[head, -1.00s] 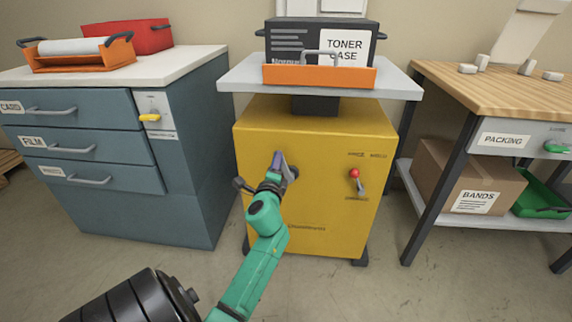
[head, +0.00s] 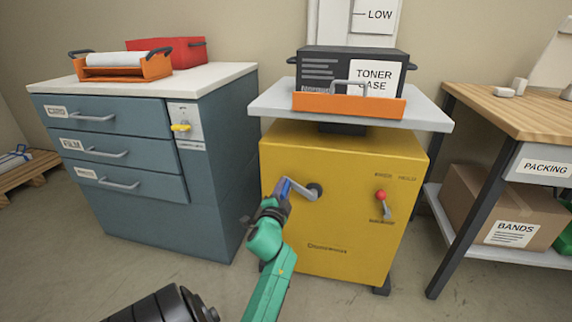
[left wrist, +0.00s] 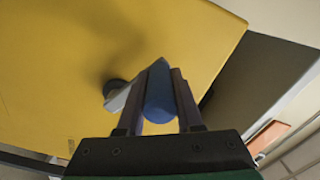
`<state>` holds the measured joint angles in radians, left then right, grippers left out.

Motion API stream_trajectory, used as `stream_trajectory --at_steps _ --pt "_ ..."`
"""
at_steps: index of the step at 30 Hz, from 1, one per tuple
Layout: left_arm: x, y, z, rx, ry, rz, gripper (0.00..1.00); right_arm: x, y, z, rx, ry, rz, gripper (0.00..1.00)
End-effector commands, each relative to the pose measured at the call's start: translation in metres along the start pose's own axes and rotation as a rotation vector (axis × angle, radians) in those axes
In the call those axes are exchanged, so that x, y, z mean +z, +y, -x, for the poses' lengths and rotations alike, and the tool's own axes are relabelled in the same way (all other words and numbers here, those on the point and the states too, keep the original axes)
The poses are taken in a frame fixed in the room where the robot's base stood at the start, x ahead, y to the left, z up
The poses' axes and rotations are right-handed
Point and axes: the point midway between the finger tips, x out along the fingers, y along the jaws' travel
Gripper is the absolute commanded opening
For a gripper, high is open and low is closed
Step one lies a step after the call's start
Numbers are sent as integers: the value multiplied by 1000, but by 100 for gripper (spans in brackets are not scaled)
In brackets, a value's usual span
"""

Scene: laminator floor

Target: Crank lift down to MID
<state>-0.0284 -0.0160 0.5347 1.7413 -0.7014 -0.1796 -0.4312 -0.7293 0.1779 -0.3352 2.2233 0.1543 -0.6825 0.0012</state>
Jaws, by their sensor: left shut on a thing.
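The yellow lift cabinet (head: 340,240) stands in the middle, with a grey platform (head: 430,118) on top. Its crank (head: 304,190) has a grey arm reaching left from a dark hub and a blue handle. My left gripper (head: 285,190) is shut on the blue handle, left of the hub. In the left wrist view the blue handle (left wrist: 159,92) sits between the two fingers. A wall board (head: 375,17) behind shows LOW; no MID mark shows. My right gripper is not in view.
A red-knobbed lever (head: 382,200) is on the cabinet front, right of the crank. A blue drawer cabinet (head: 120,150) stands left. A wooden-topped packing bench (head: 500,108) stands right, with a BANDS box (head: 505,205) below. Open floor lies in front.

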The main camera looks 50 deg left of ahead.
Motion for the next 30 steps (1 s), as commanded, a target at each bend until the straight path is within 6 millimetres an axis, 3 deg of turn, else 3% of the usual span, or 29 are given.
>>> stream_trajectory --at_steps 14,15,17,30 --pt "1 2 0 3 1 13 0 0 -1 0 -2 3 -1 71" --pt "1 2 0 3 1 13 46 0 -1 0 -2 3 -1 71" --pt "1 2 0 3 0 13 64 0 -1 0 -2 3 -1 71" --pt "1 1 -1 2 2 13 64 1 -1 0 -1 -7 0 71"
